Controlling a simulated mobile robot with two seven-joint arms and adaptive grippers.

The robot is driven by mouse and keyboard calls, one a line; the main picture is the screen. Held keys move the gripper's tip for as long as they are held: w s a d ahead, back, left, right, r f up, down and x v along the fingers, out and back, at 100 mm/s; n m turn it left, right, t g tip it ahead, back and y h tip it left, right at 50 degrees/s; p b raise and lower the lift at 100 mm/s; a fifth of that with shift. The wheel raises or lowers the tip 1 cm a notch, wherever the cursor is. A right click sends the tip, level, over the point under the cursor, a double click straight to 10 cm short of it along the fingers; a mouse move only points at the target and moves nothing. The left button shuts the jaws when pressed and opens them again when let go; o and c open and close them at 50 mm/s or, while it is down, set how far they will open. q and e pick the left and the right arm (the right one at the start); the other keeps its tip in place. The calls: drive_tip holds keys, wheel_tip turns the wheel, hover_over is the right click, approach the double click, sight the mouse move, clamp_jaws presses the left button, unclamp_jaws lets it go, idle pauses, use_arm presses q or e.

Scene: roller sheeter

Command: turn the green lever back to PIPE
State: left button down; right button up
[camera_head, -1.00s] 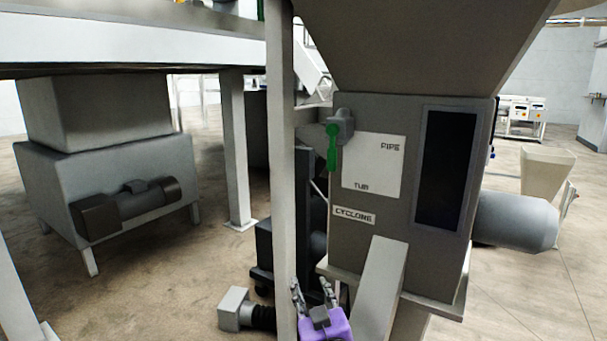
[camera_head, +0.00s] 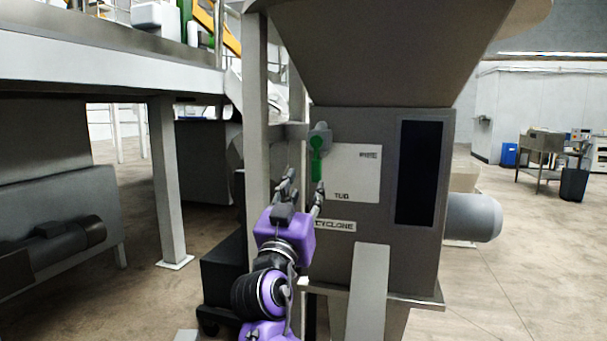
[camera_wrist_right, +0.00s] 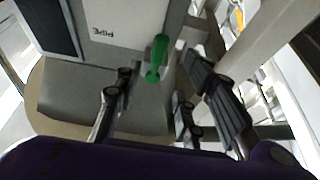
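The green lever (camera_head: 316,158) hangs down from a grey pivot block (camera_head: 320,134) on the front of the grey machine housing. A white plate (camera_head: 355,173) beside it on the right reads PIPE near the top and TUB at the lower left. My purple right gripper (camera_head: 302,188) is just below and left of the lever, fingers spread and pointing up. In the right wrist view the lever (camera_wrist_right: 157,58) shows between the open fingers (camera_wrist_right: 155,90), near their tips. I cannot tell whether a finger touches it. My left gripper is not in view.
A grey post (camera_head: 256,110) stands close left of the lever. A CYCLONE label (camera_head: 335,226) is below the plate, and a sloping grey beam (camera_head: 368,290) stands before the housing. A large hopper (camera_head: 385,50) overhangs above. Open floor lies at the right.

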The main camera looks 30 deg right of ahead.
sight(315, 170)
drive_tip(key=p+x, duration=0.1)
drive_tip(key=x, duration=0.5)
drive_tip(key=shift+d+r+p, duration=0.1)
drive_tip(key=shift+d+p, duration=0.2)
drive_tip(key=shift+p, duration=0.05)
drive_tip(key=shift+w+d+r, duration=0.15)
drive_tip(key=shift+w+d, duration=0.35)
clamp_jaws()
